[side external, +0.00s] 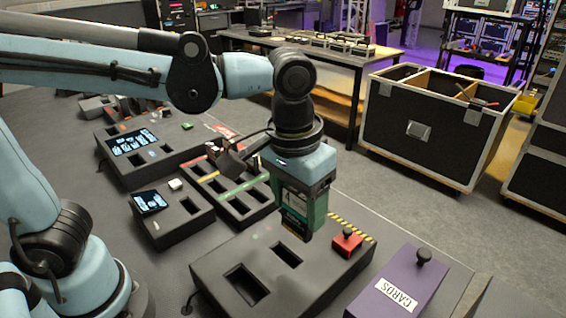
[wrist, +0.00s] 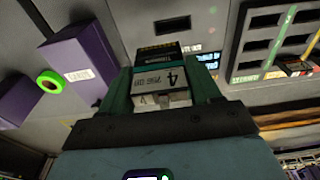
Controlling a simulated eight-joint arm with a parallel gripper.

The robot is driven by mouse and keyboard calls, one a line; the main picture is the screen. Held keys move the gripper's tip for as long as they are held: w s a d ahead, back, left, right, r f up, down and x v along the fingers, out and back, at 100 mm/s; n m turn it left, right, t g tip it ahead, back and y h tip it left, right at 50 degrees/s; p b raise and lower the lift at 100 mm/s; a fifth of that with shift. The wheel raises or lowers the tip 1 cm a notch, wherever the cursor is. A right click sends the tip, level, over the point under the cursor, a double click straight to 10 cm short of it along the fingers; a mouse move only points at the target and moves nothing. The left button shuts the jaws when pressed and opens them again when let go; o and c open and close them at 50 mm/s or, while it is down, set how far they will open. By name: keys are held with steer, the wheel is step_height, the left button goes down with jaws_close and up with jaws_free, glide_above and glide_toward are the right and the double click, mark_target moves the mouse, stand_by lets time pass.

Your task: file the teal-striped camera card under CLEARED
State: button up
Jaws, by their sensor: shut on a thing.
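My gripper (side external: 303,213) is shut on a camera card (side external: 294,222), held upright above the dark slotted block in front. In the wrist view the card (wrist: 158,76) sits between the green fingers, with a teal stripe, a black end and a pale label marked 4. A dark rack (side external: 240,207) with several slots and green, yellow and red stripes lies left of my gripper. It also shows at the upper right of the wrist view (wrist: 254,48), a green strip along its slots. The word CLEARED is not clearly readable.
The slotted block (side external: 218,266) has open slots, hazard tape and a red knobbed part (side external: 347,243). A purple box (side external: 400,284) labelled CARDS stands at right. Lit screen consoles (side external: 133,142) stand at left. A green ring (wrist: 50,82) lies by purple boxes in the wrist view.

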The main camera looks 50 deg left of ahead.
steer(key=w+a+f, duration=0.2)
steer(key=w+a, duration=0.5)
steer(key=a, duration=0.3)
steer(key=w+a+f, duration=0.1)
steer(key=w+a, duration=0.6)
steer(key=a, duration=0.4)
steer(key=shift+a+f, duration=0.3)
steer(key=shift+f, duration=3.1)
steer(key=shift+f, duration=1.65)
steer(key=o, duration=1.2)
steer(key=shift+o, duration=0.9)
